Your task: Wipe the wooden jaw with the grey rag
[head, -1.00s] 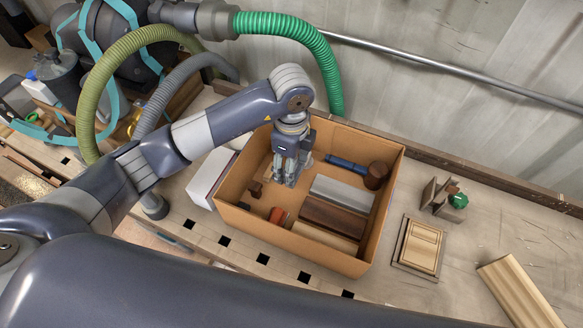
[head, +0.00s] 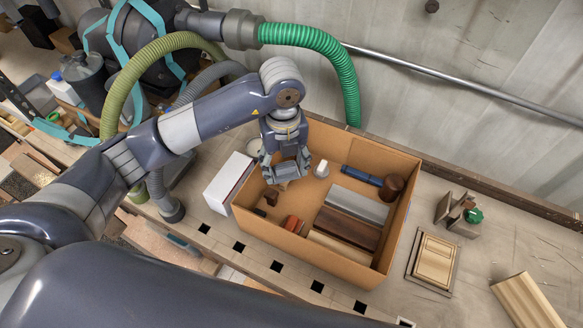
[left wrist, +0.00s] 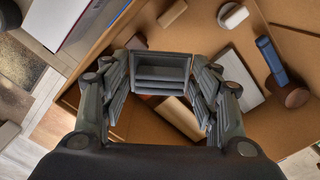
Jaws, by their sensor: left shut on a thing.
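My left gripper (head: 287,172) is over the back left part of a cardboard box (head: 340,269), pointing down. In the left wrist view its fingers stand on either side of a grey, layered block (left wrist: 162,72), which looks like the folded grey rag; it fills the space between the fingertips. Its colour is close to that of the fingers, so its outline is hard to tell. On the bench right of the box stand brown upright wooden plates (head: 443,207) with a green piece (head: 473,215) between or beside them; they may be the wooden jaw. My right gripper is out of view.
The box holds a white cylinder (head: 321,169), blue roll (head: 362,176), brown cylinder (head: 391,186), grey slab (head: 357,205), dark wood block (head: 347,229) and small pieces. A framed wooden panel (head: 433,256) and pale moulding (head: 531,304) lie right. A green hose (head: 340,70) hangs behind.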

